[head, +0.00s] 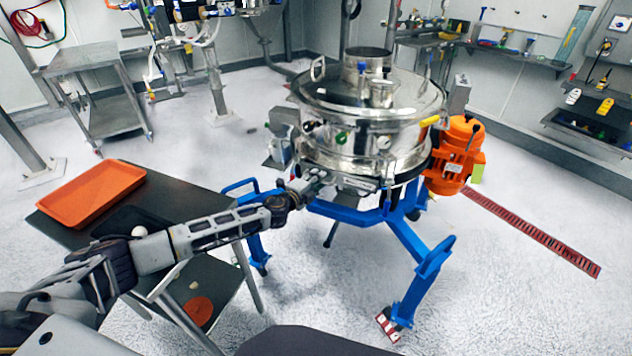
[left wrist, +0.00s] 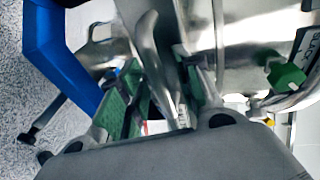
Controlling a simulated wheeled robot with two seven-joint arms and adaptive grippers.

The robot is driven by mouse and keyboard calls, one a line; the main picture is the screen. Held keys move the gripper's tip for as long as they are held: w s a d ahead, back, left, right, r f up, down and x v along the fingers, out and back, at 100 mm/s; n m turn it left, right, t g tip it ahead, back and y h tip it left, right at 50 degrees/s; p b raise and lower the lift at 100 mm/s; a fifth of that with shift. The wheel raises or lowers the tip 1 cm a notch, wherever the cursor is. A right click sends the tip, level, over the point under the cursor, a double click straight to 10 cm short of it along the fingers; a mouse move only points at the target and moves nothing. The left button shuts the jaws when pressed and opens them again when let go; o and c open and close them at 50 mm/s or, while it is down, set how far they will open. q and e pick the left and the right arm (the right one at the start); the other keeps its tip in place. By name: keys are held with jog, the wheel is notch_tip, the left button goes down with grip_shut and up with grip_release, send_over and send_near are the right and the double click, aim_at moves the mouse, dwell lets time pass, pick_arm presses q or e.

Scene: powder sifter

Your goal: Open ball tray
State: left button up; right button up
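The steel powder sifter (head: 365,140) stands on a blue frame. My left gripper (head: 312,184) reaches its lower front edge, where a metal part projects below the drum. The ball tray itself is hard to make out in the head view. In the left wrist view, a curved metal handle (left wrist: 152,55) runs between the green-padded fingers of my left gripper (left wrist: 165,98). The fingers stand apart on either side of it, and firm contact is not visible. My right gripper is not in view.
The blue frame (head: 345,209) and orange motor (head: 455,155) are close to the sifter.

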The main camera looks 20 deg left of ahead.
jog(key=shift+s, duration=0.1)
pick_arm(q)
jog(key=c, duration=0.7)
grip_shut()
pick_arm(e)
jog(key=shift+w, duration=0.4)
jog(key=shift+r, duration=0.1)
pick_arm(q)
jog(key=shift+f, duration=0.1)
